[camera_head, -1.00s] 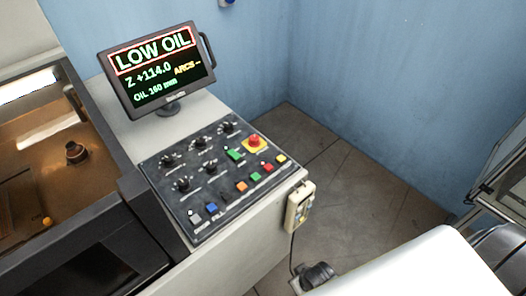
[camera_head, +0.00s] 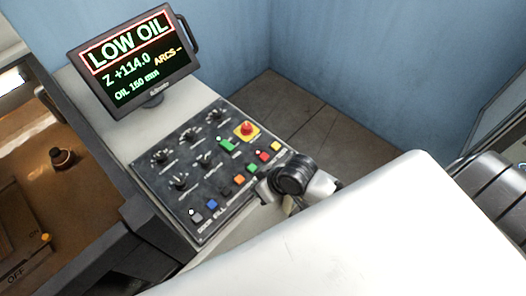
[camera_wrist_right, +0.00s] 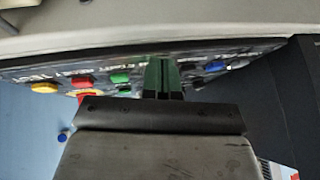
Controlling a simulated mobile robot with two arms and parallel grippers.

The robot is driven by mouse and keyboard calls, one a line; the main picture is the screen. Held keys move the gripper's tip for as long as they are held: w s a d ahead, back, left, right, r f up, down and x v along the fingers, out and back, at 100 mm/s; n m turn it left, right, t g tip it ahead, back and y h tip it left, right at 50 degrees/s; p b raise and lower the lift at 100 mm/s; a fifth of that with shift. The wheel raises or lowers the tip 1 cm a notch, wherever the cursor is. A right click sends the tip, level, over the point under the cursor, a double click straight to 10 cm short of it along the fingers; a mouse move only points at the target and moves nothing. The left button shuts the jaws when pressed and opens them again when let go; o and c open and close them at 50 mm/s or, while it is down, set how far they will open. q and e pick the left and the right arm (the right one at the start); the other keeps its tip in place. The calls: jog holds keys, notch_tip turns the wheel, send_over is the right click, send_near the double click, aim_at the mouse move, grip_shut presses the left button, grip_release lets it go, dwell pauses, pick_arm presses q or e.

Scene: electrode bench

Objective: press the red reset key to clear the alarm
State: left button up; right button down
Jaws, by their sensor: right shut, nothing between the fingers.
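The red reset key (camera_head: 263,157) sits in the front row of the dark control panel (camera_head: 165,202), between a green key and a yellow key. It also shows in the right wrist view (camera_wrist_right: 82,80), left of the fingers. No finger is on it. My right gripper (camera_head: 266,190) is at the panel's front edge, mostly hidden by its wrist in the head view. In the wrist view its fingers (camera_wrist_right: 163,77) are shut and empty, between the green and blue keys. Contact with the panel cannot be told. The monitor (camera_head: 133,62) reads LOW OIL in a red frame. My left gripper is out of view.
A red mushroom button (camera_head: 247,128) on a yellow base stands behind the key row. Several black knobs (camera_head: 159,157) and a larger green key (camera_head: 226,145) are near. An open machine tank (camera_head: 75,185) lies left. Blue walls stand behind.

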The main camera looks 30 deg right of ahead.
jog(key=w+r, duration=0.1)
jog(key=w+d+r+y, duration=0.1)
jog(key=w+r, duration=0.1)
jog(key=w+r+y+p, duration=0.1)
jog(key=w+r, duration=0.1)
jog(key=shift+w+d+r, duration=0.1)
jog(key=shift+w+d, duration=0.15)
jog(key=shift+d, duration=0.15)
jog(key=w+d+r+m+y, duration=0.1)
jog(key=w+d+r+m, duration=0.1)
jog(key=w+d+r, duration=0.2)
jog(key=shift+w+d+r, duration=0.3)
jog(key=shift+d+r, duration=0.4)
jog(key=shift+d, duration=0.05)
jog(key=shift+f, duration=0.1)
jog(key=b, duration=0.7)
send_over(265, 154)
notch_tip(265, 154, down, 7)
jog(key=shift+s+f, duration=0.1)
jog(key=shift+f, duration=0.75)
jog(key=shift+f, duration=0.1)
jog(key=shift+f+b, duration=0.3)
jog(key=shift+b, duration=0.05)
